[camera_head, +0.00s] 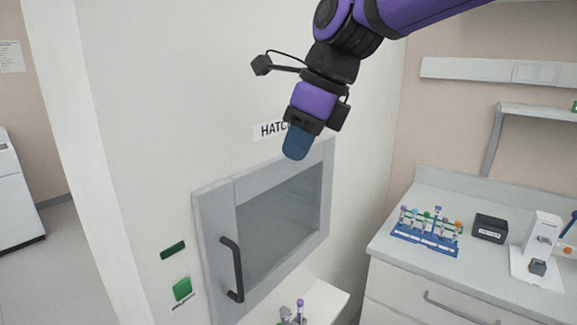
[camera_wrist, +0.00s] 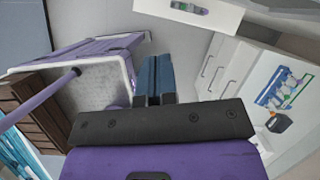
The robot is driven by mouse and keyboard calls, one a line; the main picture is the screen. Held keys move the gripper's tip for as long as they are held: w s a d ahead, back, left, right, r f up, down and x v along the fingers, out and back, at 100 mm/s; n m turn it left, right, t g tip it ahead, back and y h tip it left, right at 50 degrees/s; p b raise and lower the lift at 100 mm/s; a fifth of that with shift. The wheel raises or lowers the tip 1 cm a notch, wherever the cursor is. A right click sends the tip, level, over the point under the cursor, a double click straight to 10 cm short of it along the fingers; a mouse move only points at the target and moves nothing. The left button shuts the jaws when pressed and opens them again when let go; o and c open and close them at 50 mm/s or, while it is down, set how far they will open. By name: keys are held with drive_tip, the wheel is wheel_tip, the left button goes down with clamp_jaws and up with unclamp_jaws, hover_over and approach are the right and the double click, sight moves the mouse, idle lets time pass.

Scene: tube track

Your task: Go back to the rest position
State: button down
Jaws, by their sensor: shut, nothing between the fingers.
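My gripper (camera_head: 297,143) hangs in the air in front of the white wall, at the top right of the hatch (camera_head: 213,215), covering part of its "HATCH" label (camera_head: 268,130). Its blue fingers point down and are together with nothing between them. In the wrist view my gripper (camera_wrist: 153,80) also shows its two blue fingers side by side and empty. The hatch has a grey frame, a window and a black handle (camera_head: 233,270); its door looks shut.
A blue rack (camera_head: 425,246) of capped tubes stands on the counter (camera_head: 400,258) at right, beside a dark box (camera_head: 489,228) and a white device (camera_head: 541,250). A few tubes (camera_head: 293,313) stand on a ledge below the hatch. A green button (camera_head: 182,288) is left of the handle.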

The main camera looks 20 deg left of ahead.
drive_tip(key=d+r+n+t+h, duration=0.3)
drive_tip(key=d+n, duration=0.5)
drive_tip(key=d, duration=1.8)
drive_tip(key=s+d+f+n+t, duration=0.1)
drive_tip(key=s+d+f+n, duration=0.2)
drive_tip(key=d, duration=0.3)
drive_tip(key=s+d+f+n+h, duration=0.1)
drive_tip(key=s+d+f+n, duration=0.2)
drive_tip(key=s+d, duration=0.2)
drive_tip(key=s+d+f+n+t, duration=0.1)
drive_tip(key=s+d+f+n, duration=0.2)
drive_tip(key=d, duration=0.5)
drive_tip(key=shift+s+t, duration=0.3)
drive_tip(key=shift+s, duration=0.25)
